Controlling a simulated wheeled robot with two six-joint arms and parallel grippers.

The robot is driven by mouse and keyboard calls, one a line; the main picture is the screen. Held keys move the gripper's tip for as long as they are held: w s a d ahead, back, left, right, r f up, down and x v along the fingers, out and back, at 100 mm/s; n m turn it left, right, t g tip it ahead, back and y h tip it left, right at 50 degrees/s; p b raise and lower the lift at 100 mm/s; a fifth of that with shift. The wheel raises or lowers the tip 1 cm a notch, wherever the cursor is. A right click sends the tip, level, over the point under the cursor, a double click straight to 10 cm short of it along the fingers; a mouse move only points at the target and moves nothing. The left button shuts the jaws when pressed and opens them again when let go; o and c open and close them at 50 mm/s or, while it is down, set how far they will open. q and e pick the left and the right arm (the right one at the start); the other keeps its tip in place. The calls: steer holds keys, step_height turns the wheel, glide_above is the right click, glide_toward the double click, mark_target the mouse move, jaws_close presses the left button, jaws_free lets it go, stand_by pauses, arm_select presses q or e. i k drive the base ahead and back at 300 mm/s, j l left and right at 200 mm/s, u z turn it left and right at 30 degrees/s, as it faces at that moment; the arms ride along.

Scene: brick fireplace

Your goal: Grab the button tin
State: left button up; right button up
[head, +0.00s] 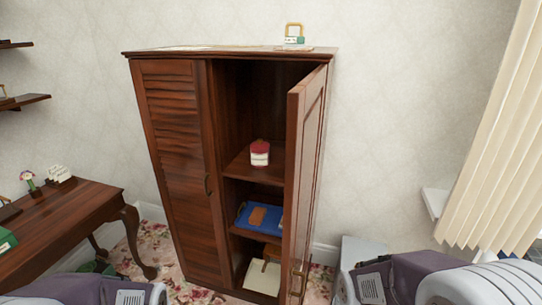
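A small red tin with a white label (260,153) stands upright on a middle shelf inside the dark wooden wardrobe (172,150). It looks like the button tin, but its label is too small to read. The wardrobe's right door (307,165) stands open toward me, and the left louvred door is shut. The tin shows clear of the open door's edge. Purple and grey parts of my two arms show at the bottom left and bottom right. Neither gripper is in view.
A lower shelf holds a blue tray (262,217) with a brown item on it. A wooden desk (75,205) stands at left. Window blinds (495,140) hang at right. The open door borders the wardrobe opening on its right side.

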mark_target(259, 158)
steer(key=i+j+z, duration=0.2)
steer(key=j, duration=0.25)
steer(key=i+j+u, duration=0.2)
steer(key=i+j, duration=0.15)
steer(key=j, duration=0.15)
steer(key=i+j+u, duration=0.25)
steer(key=i+j, duration=0.15)
steer(key=j, duration=0.1)
